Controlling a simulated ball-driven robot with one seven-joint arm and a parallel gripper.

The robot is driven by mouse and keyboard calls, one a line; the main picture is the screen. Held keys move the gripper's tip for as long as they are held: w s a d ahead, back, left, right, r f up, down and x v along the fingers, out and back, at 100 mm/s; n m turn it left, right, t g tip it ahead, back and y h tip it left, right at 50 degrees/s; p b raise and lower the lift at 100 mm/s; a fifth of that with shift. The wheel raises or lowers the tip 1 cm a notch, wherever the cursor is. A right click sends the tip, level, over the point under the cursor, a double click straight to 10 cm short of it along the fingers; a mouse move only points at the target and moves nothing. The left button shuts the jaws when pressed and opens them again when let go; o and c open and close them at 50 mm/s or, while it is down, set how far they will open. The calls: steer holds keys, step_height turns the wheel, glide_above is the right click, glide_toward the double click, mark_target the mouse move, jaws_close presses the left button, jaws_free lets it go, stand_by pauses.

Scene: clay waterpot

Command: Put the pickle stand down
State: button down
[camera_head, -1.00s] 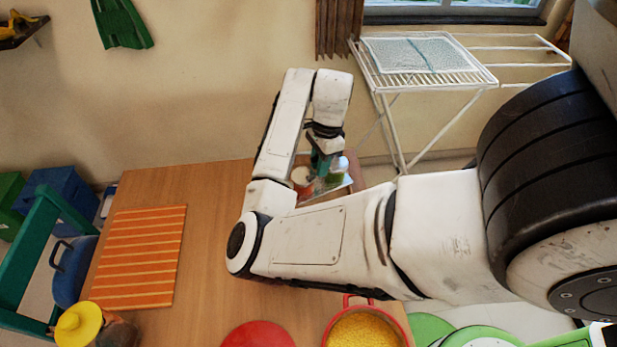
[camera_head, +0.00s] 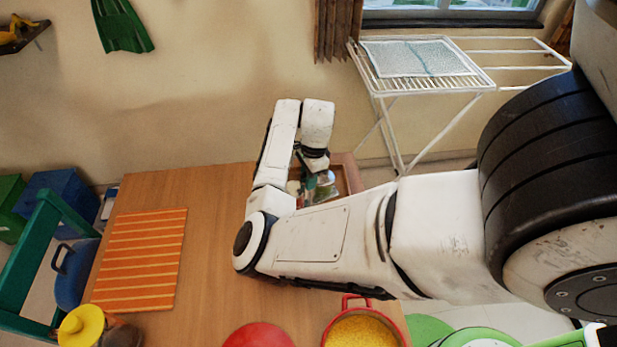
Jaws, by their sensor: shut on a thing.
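The pickle stand (camera_head: 319,190) is a small cluster with green, pale and reddish parts at the far right of the wooden table (camera_head: 215,235). My gripper (camera_head: 313,170) points down over it and is shut on it. My own arm hides the stand's lower part, so I cannot tell whether it touches the surface below. The fingertips are small and partly hidden.
A reddish-brown rimmed tray or board (camera_head: 350,172) shows beside the stand. An orange striped mat (camera_head: 140,260) lies at left. A red pot of yellow food (camera_head: 365,330) and a red disc (camera_head: 258,336) are in front. A white drying rack (camera_head: 425,75) stands behind.

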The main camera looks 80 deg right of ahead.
steer(key=shift+f, duration=0.1)
steer(key=c, duration=1)
jaws_free()
steer(key=r, duration=0.8)
steer(key=s+d+r+b, duration=0.1)
steer(key=r, duration=0.3)
steer(key=shift+r, duration=0.1)
